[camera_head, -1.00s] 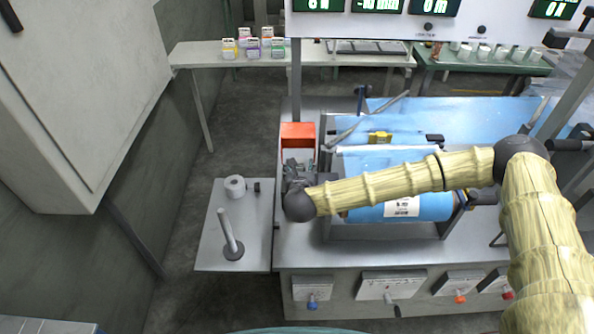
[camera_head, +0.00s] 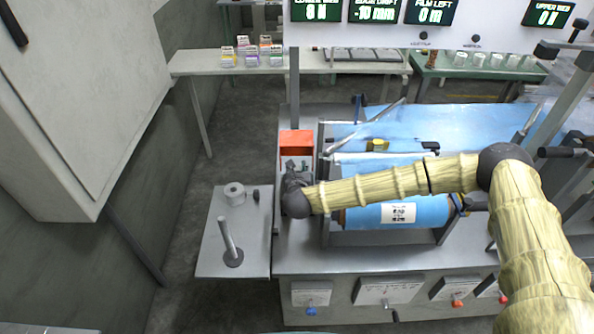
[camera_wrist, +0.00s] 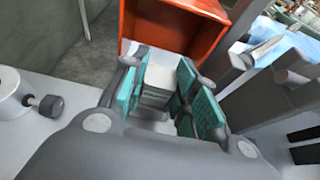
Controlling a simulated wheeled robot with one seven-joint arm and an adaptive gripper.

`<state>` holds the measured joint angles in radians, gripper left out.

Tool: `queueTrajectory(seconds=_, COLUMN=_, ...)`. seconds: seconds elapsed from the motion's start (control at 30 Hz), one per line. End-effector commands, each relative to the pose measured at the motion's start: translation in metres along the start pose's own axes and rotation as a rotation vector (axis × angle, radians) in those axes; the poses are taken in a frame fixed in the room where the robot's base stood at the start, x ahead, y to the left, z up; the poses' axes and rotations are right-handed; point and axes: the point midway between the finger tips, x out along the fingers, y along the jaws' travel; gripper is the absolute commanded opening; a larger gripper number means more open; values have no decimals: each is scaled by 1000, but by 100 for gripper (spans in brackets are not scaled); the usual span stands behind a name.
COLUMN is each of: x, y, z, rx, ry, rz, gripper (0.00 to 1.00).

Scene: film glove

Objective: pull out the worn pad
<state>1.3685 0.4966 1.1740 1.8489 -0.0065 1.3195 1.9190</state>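My gripper (camera_head: 294,172) is at the left end of the machine, just in front of an orange-red open box (camera_head: 296,143). In the wrist view my gripper (camera_wrist: 165,95) has its teal-faced fingers spread to either side. A pale grey, layered block (camera_wrist: 157,84), which may be the worn pad, shows between them. I cannot tell whether the fingers touch it. The orange box (camera_wrist: 180,30) stands just beyond the fingertips. In the head view my gripper and wrist hide the block.
A blue film roll (camera_head: 400,212) lies right of my gripper, below my forearm. A grey side shelf (camera_head: 210,255) at left carries an upright post (camera_head: 228,240) and a white roll (camera_head: 234,193). Frame posts and bars stand close to the right. Floor shows at far left.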

Motion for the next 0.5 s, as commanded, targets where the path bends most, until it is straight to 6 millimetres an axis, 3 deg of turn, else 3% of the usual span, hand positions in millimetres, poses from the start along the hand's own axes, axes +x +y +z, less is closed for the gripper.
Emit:
queueTrajectory(seconds=0.03, x=0, y=0, z=0, rx=0, ry=0, rz=0, gripper=14)
queueTrajectory(seconds=0.1, x=0, y=0, z=0, rx=0, ry=0, rz=0, gripper=3)
queueTrajectory(seconds=0.5, x=-1, y=0, z=4, rx=0, ry=-1, rz=0, gripper=3)
